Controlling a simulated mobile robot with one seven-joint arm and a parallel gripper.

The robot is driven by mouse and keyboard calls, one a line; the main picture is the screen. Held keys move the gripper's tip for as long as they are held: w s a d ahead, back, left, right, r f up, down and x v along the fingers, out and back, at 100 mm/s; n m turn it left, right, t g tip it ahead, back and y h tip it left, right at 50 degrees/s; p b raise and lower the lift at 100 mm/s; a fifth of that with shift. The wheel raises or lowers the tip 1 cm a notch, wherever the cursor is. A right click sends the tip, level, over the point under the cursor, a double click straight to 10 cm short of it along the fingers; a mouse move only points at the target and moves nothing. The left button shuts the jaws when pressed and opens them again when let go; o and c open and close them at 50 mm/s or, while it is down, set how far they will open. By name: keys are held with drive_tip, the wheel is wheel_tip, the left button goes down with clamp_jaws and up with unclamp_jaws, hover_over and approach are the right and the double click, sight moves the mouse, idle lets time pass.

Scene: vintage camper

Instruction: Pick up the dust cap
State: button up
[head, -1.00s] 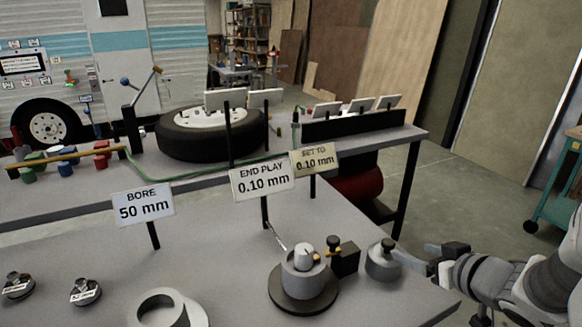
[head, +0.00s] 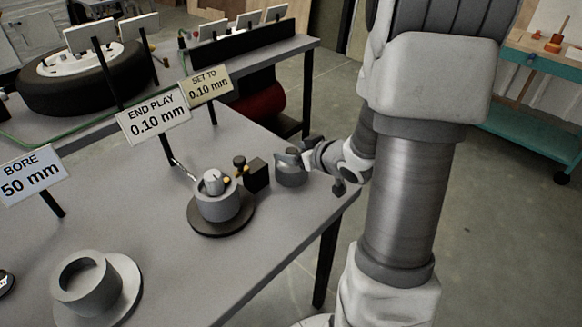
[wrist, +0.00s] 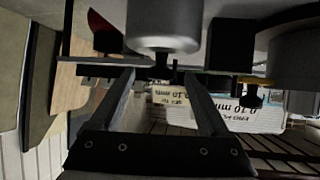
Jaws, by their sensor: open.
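The dust cap (head: 291,174) appears to be the grey metal cylinder with a small top knob, standing at the bench's right edge. In the wrist view the cylinder (wrist: 164,24) shows upside down at the top, its dark knob pointing down. My gripper (head: 297,156) comes from the right, its fingers at the cap's top. In the wrist view my gripper (wrist: 158,76) is open, with the knob between and just beyond its fingertips. I cannot tell whether a finger touches it. The fingers partly hide the cap's top in the head view.
A black block (head: 257,174) stands close left of the cap. Beside it, a grey hub (head: 217,203) sits on a dark round base. The "END PLAY 0.10 mm" sign (head: 155,117) stands behind. A grey ring-shaped housing (head: 87,283) is at front left. The bench (head: 190,270) is clear between.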

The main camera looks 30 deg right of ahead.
drive_tip(key=b+x, duration=0.1)
drive_tip(key=x, duration=0.3)
drive_tip(key=shift+f, duration=0.2)
drive_tip(key=shift+w, duration=0.25)
drive_tip(key=shift+c, duration=0.2)
drive_tip(key=shift+s, duration=0.1)
clamp_jaws()
